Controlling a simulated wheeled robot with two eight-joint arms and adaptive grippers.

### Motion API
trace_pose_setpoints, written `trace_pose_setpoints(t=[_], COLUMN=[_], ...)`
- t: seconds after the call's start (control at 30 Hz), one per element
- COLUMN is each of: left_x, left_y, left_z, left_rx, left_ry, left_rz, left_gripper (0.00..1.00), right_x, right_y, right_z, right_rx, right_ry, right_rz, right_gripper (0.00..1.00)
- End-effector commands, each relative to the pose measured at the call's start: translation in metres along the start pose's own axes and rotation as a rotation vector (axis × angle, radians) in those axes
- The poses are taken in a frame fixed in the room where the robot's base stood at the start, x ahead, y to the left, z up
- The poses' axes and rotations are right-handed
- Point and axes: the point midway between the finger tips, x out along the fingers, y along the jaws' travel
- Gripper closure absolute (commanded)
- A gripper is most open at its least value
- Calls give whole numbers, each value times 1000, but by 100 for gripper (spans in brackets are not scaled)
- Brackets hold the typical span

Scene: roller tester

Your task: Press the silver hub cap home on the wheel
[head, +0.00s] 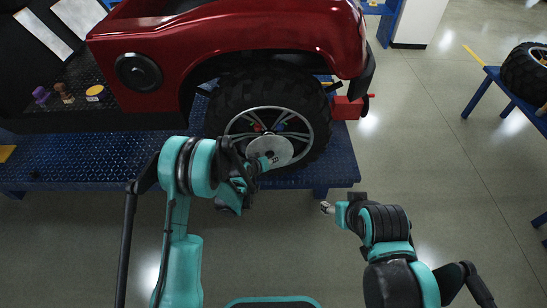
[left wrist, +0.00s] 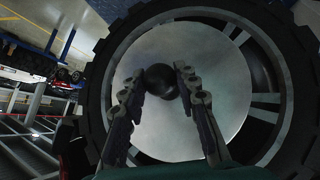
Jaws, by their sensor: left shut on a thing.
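The silver hub cap (head: 283,152) is a round plate in front of the lower middle of the wheel (head: 313,108). In the left wrist view the cap (left wrist: 215,105) faces me and hides the wheel's centre, with a dark round knob (left wrist: 161,81) on it. My left gripper (head: 262,164) is at the cap; its fingers (left wrist: 160,88) lie on both sides of the knob and are shut on it. Coloured spots on the wheel's hub show above the cap in the head view. I cannot tell whether the cap touches the wheel. My right gripper (head: 327,208) is away from the wheel, over the floor.
The wheel is on a red vehicle (head: 230,35) above a blue platform (head: 85,160). Small coloured knobs (head: 62,93) sit on a dark surface at left. Another tyre (head: 525,72) rests on a blue stand at far right. The floor around my right gripper is clear.

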Motion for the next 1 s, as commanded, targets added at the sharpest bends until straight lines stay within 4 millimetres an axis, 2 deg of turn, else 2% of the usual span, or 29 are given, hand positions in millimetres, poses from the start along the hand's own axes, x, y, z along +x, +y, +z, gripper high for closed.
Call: trace_pose_setpoints(t=[0.03, 0.2, 0.6, 1.0], left_x=[8, 18, 17, 39], left_y=[-8, -15, -15, -19], left_z=[6, 12, 13, -11], left_rx=[21, 70, 78, 76], left_ry=[12, 34, 39, 38], left_rz=[19, 58, 56, 57], left_gripper=[100, 100, 100, 100], right_x=[4, 6, 6, 6], right_y=[0, 0, 0, 0], right_z=[2, 4, 4, 4], right_rx=[0, 0, 0, 0], right_ry=[0, 0, 0, 0], right_rz=[0, 0, 0, 0], right_gripper=[45, 45, 45, 45])
